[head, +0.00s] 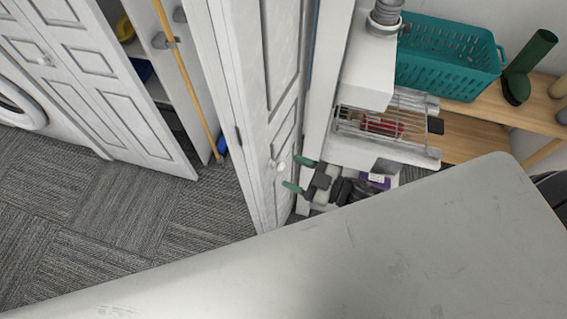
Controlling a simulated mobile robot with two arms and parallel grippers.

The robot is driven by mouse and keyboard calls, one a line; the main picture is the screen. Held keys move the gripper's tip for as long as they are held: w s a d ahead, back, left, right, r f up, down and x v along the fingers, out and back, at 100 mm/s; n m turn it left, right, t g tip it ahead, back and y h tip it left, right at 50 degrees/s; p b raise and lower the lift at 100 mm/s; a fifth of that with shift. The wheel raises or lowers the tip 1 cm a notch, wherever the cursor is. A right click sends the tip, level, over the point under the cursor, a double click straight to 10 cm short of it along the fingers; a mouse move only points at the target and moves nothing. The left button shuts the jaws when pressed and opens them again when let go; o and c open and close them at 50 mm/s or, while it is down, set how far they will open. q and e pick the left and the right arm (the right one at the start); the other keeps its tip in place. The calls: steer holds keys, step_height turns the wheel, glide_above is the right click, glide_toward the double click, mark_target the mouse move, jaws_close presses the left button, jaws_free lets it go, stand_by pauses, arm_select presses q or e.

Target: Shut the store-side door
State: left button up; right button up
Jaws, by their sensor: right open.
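A white panelled folding door (270,85) stands folded open in the middle of the head view, its two leaves close together at an angle. It has a small round pale knob (279,165) on its right-hand leaf. My right gripper (297,174) is open beside this knob, its green fingertips spread and pointing toward the door. I cannot tell whether they touch the door or the knob. Another white panelled door (85,65) with a knob stands at the left. The pictures do not label which door is store-side. My left gripper is not in view.
Between the doors, a cupboard opening shows a wooden broom handle (182,75). A washing machine (20,108) is at far left. At right are a wire rack (385,122), a teal basket (445,62) and green boots (527,68) on a wooden bench. Carpet (105,215) at left is clear.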

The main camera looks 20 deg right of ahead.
mark_target(285, 169)
steer(key=shift+x, duration=1.7)
jaws_close()
